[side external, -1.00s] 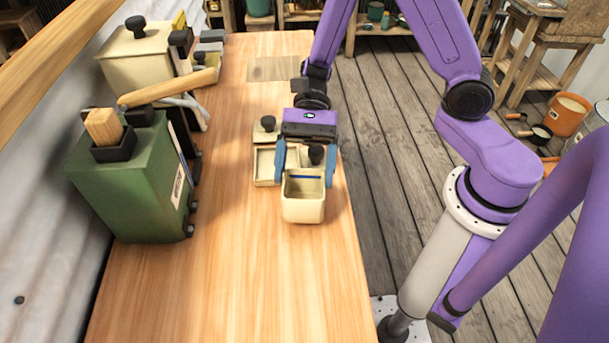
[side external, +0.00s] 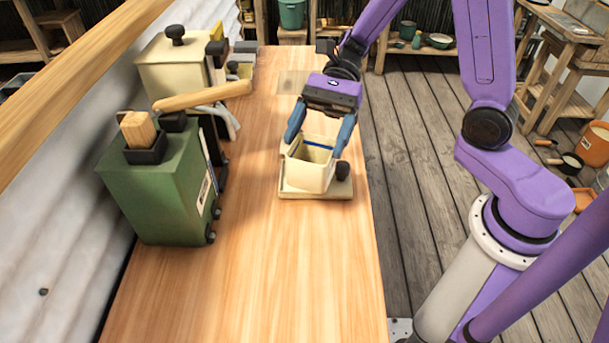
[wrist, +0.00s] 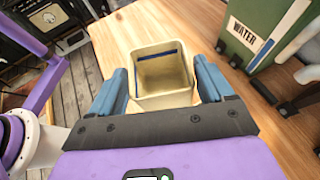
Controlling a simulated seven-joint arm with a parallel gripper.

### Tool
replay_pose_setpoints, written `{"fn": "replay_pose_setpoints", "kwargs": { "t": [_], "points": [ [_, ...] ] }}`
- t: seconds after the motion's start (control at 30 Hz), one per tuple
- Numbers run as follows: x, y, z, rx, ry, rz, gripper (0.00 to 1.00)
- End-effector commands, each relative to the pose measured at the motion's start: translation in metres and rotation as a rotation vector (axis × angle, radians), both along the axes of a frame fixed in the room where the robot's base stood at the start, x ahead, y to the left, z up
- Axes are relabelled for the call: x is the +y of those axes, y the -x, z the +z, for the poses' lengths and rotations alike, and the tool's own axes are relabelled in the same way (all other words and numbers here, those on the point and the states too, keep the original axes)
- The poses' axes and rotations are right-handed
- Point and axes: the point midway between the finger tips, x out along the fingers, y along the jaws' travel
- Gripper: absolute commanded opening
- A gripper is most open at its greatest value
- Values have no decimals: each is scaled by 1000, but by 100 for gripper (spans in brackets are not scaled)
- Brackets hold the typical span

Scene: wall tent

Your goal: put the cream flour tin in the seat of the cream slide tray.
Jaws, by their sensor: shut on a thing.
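The cream flour tin (side external: 309,172) is an open-topped square box with a blue line inside. In the wrist view the tin (wrist: 163,97) sits between the two blue fingers of my gripper (side external: 318,140), which is shut on it. In the side view the tin is over the cream slide tray (side external: 318,195), whose front edge and right end with a black knob show. The tin looks slightly turned relative to the tray. It hides the seat, so I cannot tell whether its base is in it or just above. The tray is hidden in the wrist view.
A green water box (side external: 158,200) with a wooden handle stands left of the tray, with a cream canister (side external: 175,68) behind it. The wooden table (side external: 240,270) is clear in front of the tray. Its right edge is close to the tray.

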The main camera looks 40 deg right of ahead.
Motion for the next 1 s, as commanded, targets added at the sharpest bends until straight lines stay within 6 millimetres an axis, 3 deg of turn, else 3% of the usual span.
{"fn": "replay_pose_setpoints", "kwargs": {
  "t": [0.5,1.0],
  "points": [
    [-44,-63,-8,2,-1,-331,33],
    [-100,-94,-15,1,-1,-644,33]
  ]
}}
